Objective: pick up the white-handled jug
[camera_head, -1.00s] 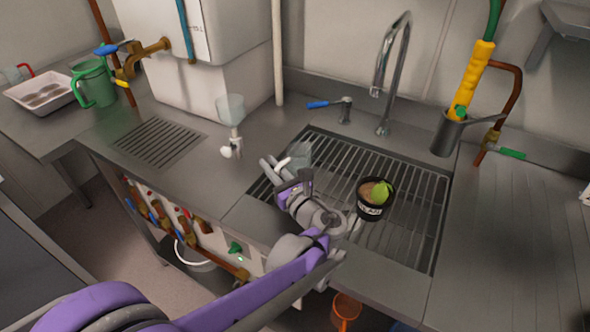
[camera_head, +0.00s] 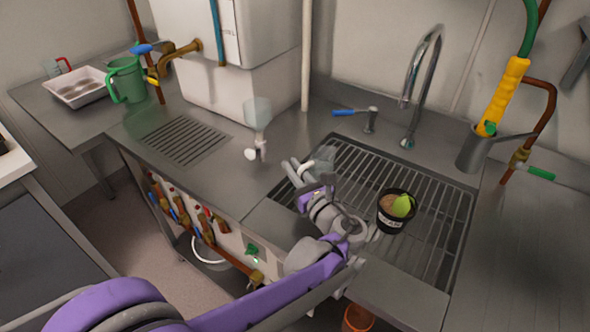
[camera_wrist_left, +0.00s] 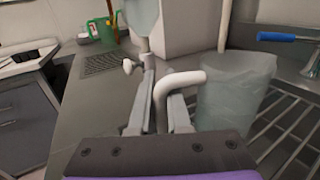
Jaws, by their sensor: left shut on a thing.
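The white-handled jug (camera_head: 325,162) is a small translucent vessel above the sink grate. In the left wrist view its cloudy body (camera_wrist_left: 236,92) stands to the right of the fingers, and its white handle (camera_wrist_left: 181,78) passes between them. My left gripper (camera_head: 296,172) is shut on the handle. The jug looks upright; my gripper hides part of it in the head view. I cannot tell whether its base touches the grate. My right gripper is not in view.
A black pot (camera_head: 391,222) with a green plant stands on the sink grate (camera_head: 435,215), right of my gripper. A chrome faucet (camera_head: 430,75) rises behind. A clear vessel with a white tap (camera_head: 257,112) is to the left. A green jug (camera_head: 127,80) and white tray (camera_head: 76,98) stand farther left.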

